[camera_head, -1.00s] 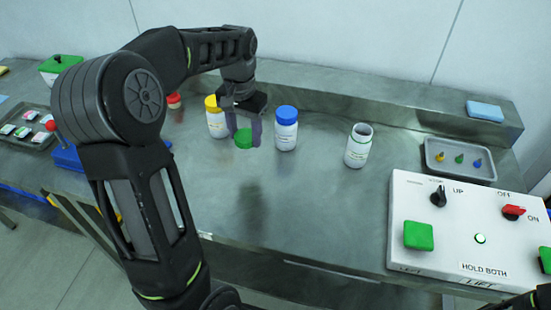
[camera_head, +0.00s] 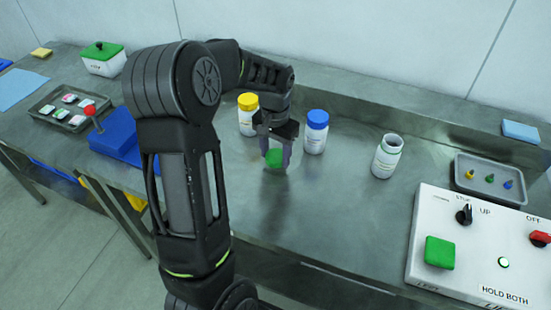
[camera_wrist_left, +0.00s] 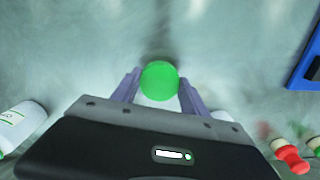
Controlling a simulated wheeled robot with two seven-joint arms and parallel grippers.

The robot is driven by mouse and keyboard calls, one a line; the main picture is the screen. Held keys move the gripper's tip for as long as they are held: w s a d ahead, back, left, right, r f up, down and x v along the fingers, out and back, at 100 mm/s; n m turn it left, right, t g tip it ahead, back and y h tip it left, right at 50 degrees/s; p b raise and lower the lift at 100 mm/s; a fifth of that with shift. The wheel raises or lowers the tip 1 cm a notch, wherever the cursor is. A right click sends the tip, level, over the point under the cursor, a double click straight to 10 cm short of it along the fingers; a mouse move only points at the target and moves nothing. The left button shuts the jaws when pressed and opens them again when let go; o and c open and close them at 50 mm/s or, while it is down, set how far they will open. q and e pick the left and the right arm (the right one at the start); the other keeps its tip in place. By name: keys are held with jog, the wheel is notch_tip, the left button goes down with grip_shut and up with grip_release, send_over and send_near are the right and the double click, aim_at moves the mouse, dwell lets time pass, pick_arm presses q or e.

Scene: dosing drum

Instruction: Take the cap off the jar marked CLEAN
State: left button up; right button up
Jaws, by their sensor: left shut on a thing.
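My left gripper (camera_head: 274,152) is shut on a round green cap (camera_head: 276,159). The cap also shows between the fingers in the left wrist view (camera_wrist_left: 160,81), with no jar visible under it. It appears to be above the bench, in front of the gap between the yellow-capped and blue-capped jars. An open white jar (camera_head: 385,163) without a cap stands upright to the right. Its label is too small to read, so I cannot confirm the CLEAN mark. My right gripper is out of view.
A yellow-capped jar (camera_head: 247,122) and a blue-capped jar (camera_head: 315,140) stand close behind the gripper. A blue block with a red-knobbed lever (camera_head: 115,135) lies left. A grey tray (camera_head: 462,184) and white control box (camera_head: 425,273) are right. The front middle of the bench is clear.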

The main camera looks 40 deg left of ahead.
aim_at(275, 156)
pick_arm(q)
notch_tip(275, 156, down, 2)
jog(key=shift+f, duration=0.3)
jog(key=shift+f, duration=0.25)
jog(key=o, duration=1.5)
jog(key=shift+r, duration=0.1)
jog(key=shift+o, duration=0.2)
jog(key=shift+r, duration=0.15)
notch_tip(275, 156, up, 12)
jog(key=b, duration=0.1)
